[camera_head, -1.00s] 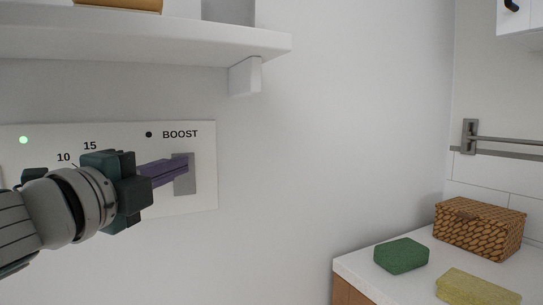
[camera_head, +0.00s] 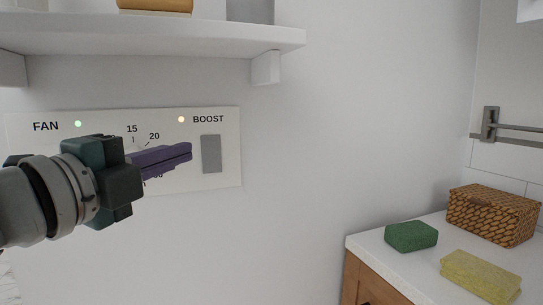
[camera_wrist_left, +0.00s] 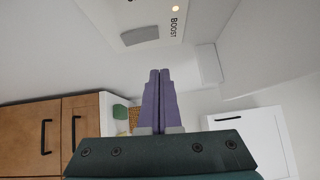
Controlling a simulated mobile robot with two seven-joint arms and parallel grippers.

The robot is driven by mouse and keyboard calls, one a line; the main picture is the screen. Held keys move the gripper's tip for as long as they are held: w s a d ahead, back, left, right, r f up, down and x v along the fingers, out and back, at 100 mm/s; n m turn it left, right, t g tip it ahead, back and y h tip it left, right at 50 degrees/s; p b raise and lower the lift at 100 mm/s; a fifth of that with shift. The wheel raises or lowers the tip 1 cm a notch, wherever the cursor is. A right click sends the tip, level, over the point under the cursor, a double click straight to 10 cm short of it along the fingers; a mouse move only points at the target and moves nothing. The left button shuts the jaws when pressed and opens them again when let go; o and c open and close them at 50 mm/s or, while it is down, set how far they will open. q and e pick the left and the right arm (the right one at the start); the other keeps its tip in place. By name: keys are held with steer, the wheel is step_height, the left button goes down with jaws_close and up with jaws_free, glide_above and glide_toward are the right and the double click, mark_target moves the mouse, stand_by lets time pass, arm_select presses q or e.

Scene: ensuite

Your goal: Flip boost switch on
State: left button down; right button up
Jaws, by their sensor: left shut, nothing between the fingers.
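The grey boost switch (camera_head: 211,154) is a flat upright rocker on the right end of the white wall panel (camera_head: 228,178). In the left wrist view the switch (camera_wrist_left: 141,36) lies beyond and left of the shut fingertips (camera_wrist_left: 160,72). The gripper hides part of the dial scale. My right gripper is not in view.
A white shelf (camera_head: 150,38) juts out above the panel. At the lower right, a counter (camera_head: 375,246) holds a green sponge (camera_head: 411,236), a yellow sponge (camera_head: 480,275) and a woven box (camera_head: 493,214). The wall right of the panel is bare.

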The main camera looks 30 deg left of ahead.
arm_select(q)
steer(key=shift+s+d+r, duration=0.1)
steer(key=shift+s, duration=1.8)
